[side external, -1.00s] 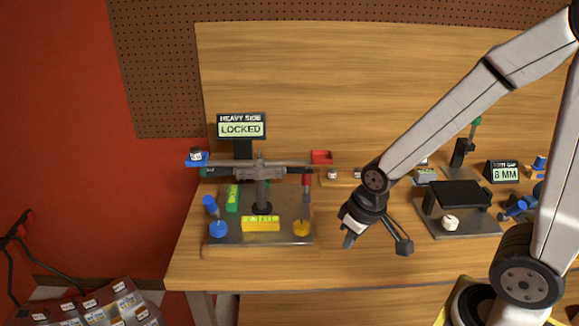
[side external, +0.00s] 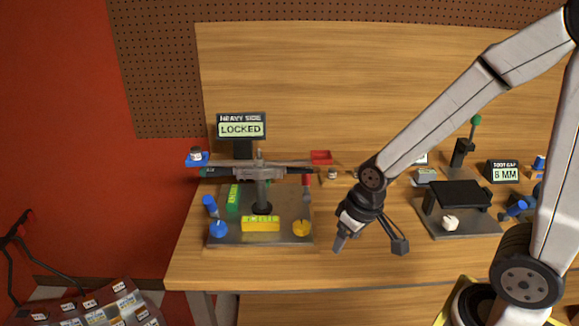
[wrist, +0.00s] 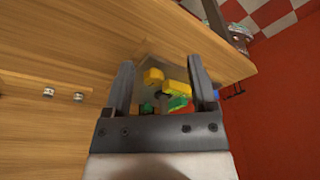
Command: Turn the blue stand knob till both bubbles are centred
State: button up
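The blue stand knob (side external: 218,229) is at the front left corner of the grey stand plate (side external: 285,239). A yellow knob (side external: 301,228) is at the front right corner. A yellow level (side external: 261,223) lies along the front and a green level (side external: 233,198) along the left side; their bubbles are too small to read. My gripper (side external: 338,245) is over the table, right of the plate and apart from it. In the wrist view my gripper (wrist: 161,82) is open and empty, with yellow, green and blue parts between and beyond its fingers.
A balance beam (side external: 285,163) on a post stands over the plate, with a blue tray (side external: 196,160) left and a red tray (side external: 321,157) right. The sign (side external: 241,127) behind reads "HEAVY SIDE LOCKED". A black fixture (side external: 458,196) stands right. Bare table lies in front.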

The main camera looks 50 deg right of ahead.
jog(key=shift+o, duration=1.1)
jog(key=w+a+r+m+y, duration=0.1)
jog(key=w+a+m, duration=0.2)
jog(key=w+m, duration=0.9)
jog(key=shift+w, duration=0.95)
jog(key=m+y, duration=0.2)
jog(key=m, duration=1.2)
send_near(218, 225)
jog(key=shift+f, duration=0.7)
jog(key=shift+s+a+t, duration=0.15)
jog(key=shift+a+t, duration=0.05)
jog(key=shift+t, duration=0.1)
jog(key=shift+x, duration=3.9)
jog(key=c, duration=1.3)
